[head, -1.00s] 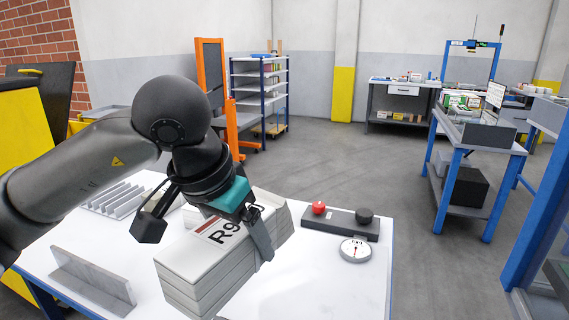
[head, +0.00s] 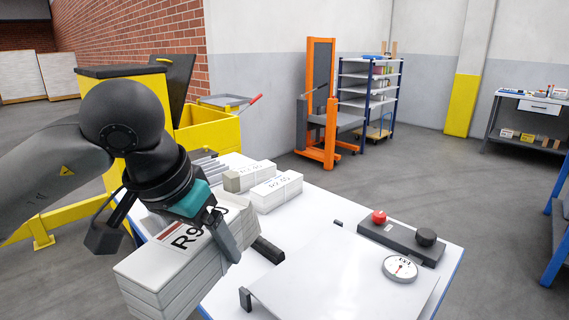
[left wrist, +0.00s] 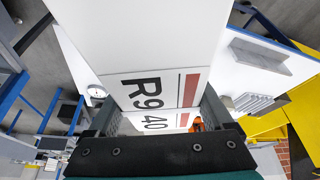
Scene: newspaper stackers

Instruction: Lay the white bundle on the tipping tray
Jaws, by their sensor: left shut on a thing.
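My left gripper (head: 222,232) is shut on a white bundle (head: 165,275), a thick stack of sheets with a red stripe and black lettering on top. The bundle is at the left of the table, left of the tray; its height above the table is hard to tell. In the left wrist view the lettered top of the bundle (left wrist: 150,92) shows between the fingers. The tipping tray (head: 340,275) appears to be the flat, empty white plate with dark brackets at its edges, at the table's front right. My right gripper is not in view.
A dark bar (head: 268,250) lies left of the tray. A control box (head: 400,238) with red and black knobs and a dial (head: 400,268) stand at the right.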

